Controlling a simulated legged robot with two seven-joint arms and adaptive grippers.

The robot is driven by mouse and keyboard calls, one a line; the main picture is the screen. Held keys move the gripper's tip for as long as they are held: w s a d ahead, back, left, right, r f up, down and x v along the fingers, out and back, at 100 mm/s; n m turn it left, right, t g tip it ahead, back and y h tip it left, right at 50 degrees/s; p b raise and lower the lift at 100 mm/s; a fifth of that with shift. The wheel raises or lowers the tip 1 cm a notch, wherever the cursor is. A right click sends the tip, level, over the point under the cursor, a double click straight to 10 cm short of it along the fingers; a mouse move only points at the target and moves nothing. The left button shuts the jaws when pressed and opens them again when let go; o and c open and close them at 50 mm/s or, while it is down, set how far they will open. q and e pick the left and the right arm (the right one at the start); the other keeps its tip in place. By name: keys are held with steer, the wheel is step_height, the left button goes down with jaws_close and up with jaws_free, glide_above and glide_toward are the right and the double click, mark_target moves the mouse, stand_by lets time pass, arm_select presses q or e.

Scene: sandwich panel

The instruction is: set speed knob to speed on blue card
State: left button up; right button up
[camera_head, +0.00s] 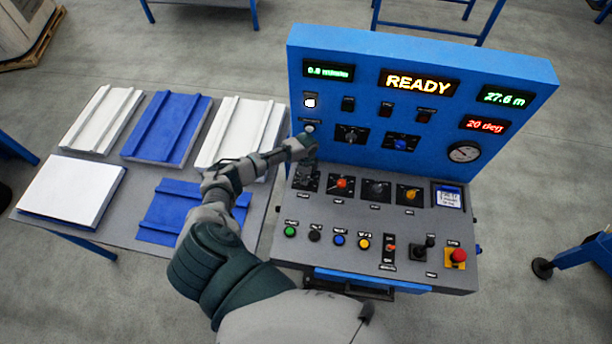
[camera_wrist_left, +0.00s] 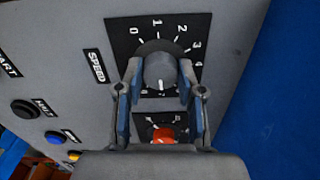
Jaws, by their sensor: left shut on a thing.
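The speed knob (camera_wrist_left: 160,70) is a grey round knob on a black dial plate with white numbers, beside a SPEED label (camera_wrist_left: 96,66). In the left wrist view my left gripper (camera_wrist_left: 158,88) has its two fingers on either side of the knob, shut on it. A small white mark shows at the knob's lower edge; I cannot tell which number it meets. In the head view my left gripper (camera_head: 307,160) reaches down to the left end of the knob row and mostly hides this knob. The blue card (camera_head: 448,197) sits at the panel's right; its text is too small to read.
A red knob (camera_head: 342,183), a dark knob (camera_head: 376,189) and a yellow knob (camera_head: 408,193) share the row. Buttons, a joystick (camera_head: 424,247) and a red emergency button (camera_head: 458,255) lie in front. The upright blue panel's display (camera_head: 418,82) reads READY.

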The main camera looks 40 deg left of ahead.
arm_select(q)
steer(key=shift+s+d+f+m, duration=0.1)
steer(key=shift+s+f+m, duration=0.05)
steer(key=shift+m, duration=0.15)
steer(key=o, duration=0.9)
steer(key=shift+c, duration=0.2)
steer(key=shift+o, duration=1.4)
steer(key=shift+w, duration=0.2)
steer(key=shift+r, duration=0.2)
step_height(320, 180, up, 12)
steer(key=shift+f, duration=0.25)
steer(key=shift+w, duration=0.1)
